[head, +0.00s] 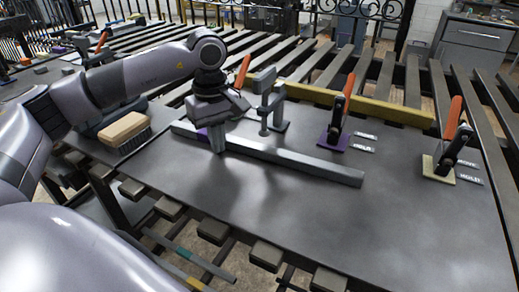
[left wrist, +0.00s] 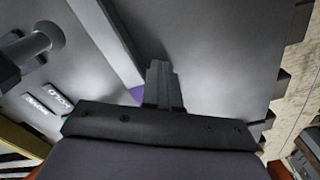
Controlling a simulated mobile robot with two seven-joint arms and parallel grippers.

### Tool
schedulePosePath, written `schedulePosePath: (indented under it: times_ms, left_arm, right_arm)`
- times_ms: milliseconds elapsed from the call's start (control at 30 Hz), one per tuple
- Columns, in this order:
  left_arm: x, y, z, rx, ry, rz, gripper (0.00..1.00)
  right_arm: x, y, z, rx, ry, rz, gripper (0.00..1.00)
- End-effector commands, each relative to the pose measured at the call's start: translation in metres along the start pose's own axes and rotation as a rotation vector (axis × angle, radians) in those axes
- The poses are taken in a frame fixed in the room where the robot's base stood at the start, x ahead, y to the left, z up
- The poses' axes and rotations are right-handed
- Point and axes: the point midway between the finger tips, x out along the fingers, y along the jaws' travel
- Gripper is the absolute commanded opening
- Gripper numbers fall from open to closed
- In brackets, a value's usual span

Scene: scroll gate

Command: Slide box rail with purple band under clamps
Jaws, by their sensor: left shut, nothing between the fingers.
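The grey box rail (head: 290,160) lies on the dark metal table, slanting from upper left to lower right. Its purple band (head: 202,132) is near its left part, partly hidden by my gripper. My left gripper (head: 217,145) is shut and empty, pointing down beside the rail near the band. In the left wrist view the fingers (left wrist: 162,75) are just right of the rail (left wrist: 108,40) and the purple band (left wrist: 137,94); contact is unclear. A grey clamp (head: 265,110) stands behind the rail. Orange-handled clamps stand on a purple base (head: 332,142) and a yellow base (head: 438,174).
A tan brush (head: 124,129) lies at the table's left. A yellow bar (head: 360,107) runs along the back. White labels (head: 362,142) lie beside the clamp bases. The table in front of the rail is clear, ending at a slatted front edge (head: 266,255).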

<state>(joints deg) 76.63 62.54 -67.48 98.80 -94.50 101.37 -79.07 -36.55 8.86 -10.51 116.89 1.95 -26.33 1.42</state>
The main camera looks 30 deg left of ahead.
Motion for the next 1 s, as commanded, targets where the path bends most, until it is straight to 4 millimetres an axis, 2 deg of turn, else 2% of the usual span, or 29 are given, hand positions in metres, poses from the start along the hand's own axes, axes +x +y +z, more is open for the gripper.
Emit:
schedulePosePath:
  times_ms: [1000]
  left_arm:
    - [0.0, 0.018, -0.01, -0.001, 0.0, 0.001, 0.0]
  right_arm:
    - [-0.003, -0.001, -0.006, 0.006, 0.004, 0.0, 0.0]
